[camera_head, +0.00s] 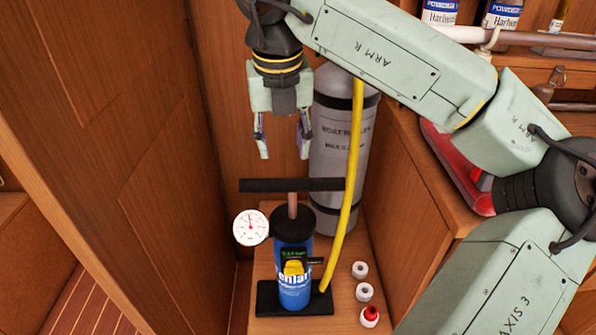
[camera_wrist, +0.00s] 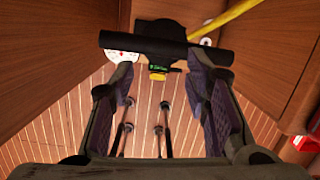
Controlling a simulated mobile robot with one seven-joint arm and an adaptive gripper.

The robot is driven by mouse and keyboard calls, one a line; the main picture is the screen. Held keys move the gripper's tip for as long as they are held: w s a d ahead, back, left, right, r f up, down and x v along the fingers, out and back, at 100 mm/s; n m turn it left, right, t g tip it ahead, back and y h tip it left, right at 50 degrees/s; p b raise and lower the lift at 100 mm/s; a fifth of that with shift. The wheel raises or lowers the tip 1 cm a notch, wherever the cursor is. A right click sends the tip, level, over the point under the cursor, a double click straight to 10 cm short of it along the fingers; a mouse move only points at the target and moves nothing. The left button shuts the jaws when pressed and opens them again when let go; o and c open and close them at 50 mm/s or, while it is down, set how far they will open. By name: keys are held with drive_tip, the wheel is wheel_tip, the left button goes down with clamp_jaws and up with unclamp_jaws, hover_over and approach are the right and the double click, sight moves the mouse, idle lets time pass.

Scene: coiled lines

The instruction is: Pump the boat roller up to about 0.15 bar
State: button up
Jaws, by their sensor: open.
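The blue pump (camera_head: 293,262) stands upright on its black base (camera_head: 268,300). Its black T-handle (camera_head: 330,184) sits raised above the body on a short length of copper-coloured rod (camera_head: 292,205). A round white gauge (camera_head: 251,227) is at its left; its reading is too small to tell. A yellow hose (camera_head: 355,150) rises from the pump's foot past the grey boat roller (camera_head: 336,165), which stands behind. My gripper (camera_head: 283,150) is open and empty, pointing down above the handle, apart from it. In the wrist view, the handle (camera_wrist: 165,48) crosses beyond the open fingers (camera_wrist: 166,85).
Several small white fittings, one with a red top (camera_head: 370,315), are right of the pump. A wooden panel (camera_head: 150,150) closes in the left. At right are a wooden cabinet (camera_head: 405,215), a red object (camera_head: 455,170) and a shelf with bottles (camera_head: 502,14).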

sight(299, 180)
drive_tip(key=d+f+m+p, duration=0.1)
drive_tip(key=f+m+p, duration=0.1)
drive_tip(key=m, duration=0.4)
drive_tip(key=w+f+m+p, duration=0.1)
drive_tip(key=f+m+p, duration=0.1)
drive_tip(key=f+m, duration=0.3)
drive_tip(key=d+f+m+p, duration=0.1)
drive_tip(key=f+m+p, duration=0.2)
drive_tip(key=m, duration=0.5)
drive_tip(key=shift+w+d+f+m, duration=0.3)
drive_tip(key=shift+f+m, duration=0.1)
drive_tip(key=shift+f, duration=0.1)
drive_tip(key=shift+c, duration=0.6)
clamp_jaws()
